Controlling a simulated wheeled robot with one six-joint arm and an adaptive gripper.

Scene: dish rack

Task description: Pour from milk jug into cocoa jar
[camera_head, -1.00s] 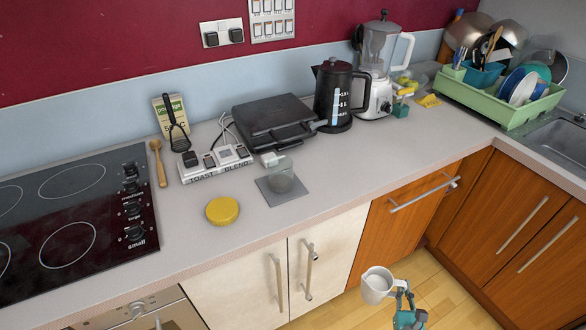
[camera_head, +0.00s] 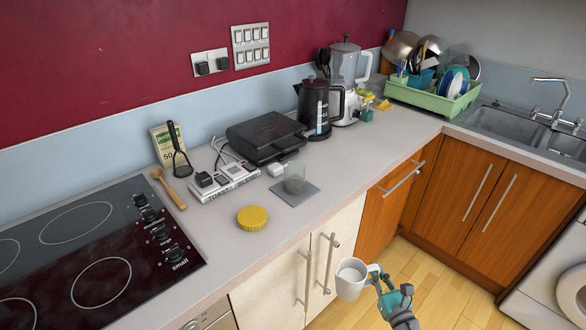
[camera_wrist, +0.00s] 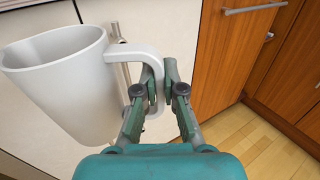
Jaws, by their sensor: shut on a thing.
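The milk jug (camera_head: 350,281) is a white jug with pale liquid showing in its top. My gripper (camera_head: 384,282) is shut on its handle and holds it upright in front of the cabinet doors, off the counter. The wrist view shows the jug (camera_wrist: 62,85) at the left, with my gripper's fingers (camera_wrist: 165,90) on either side of the handle. The cocoa jar (camera_head: 295,180) is a clear open glass jar on a grey square mat (camera_head: 305,195) on the counter. My gripper and the jug are in front of and below it in the picture.
The hob (camera_head: 95,245) is at left. The counter right of the jar is clear.

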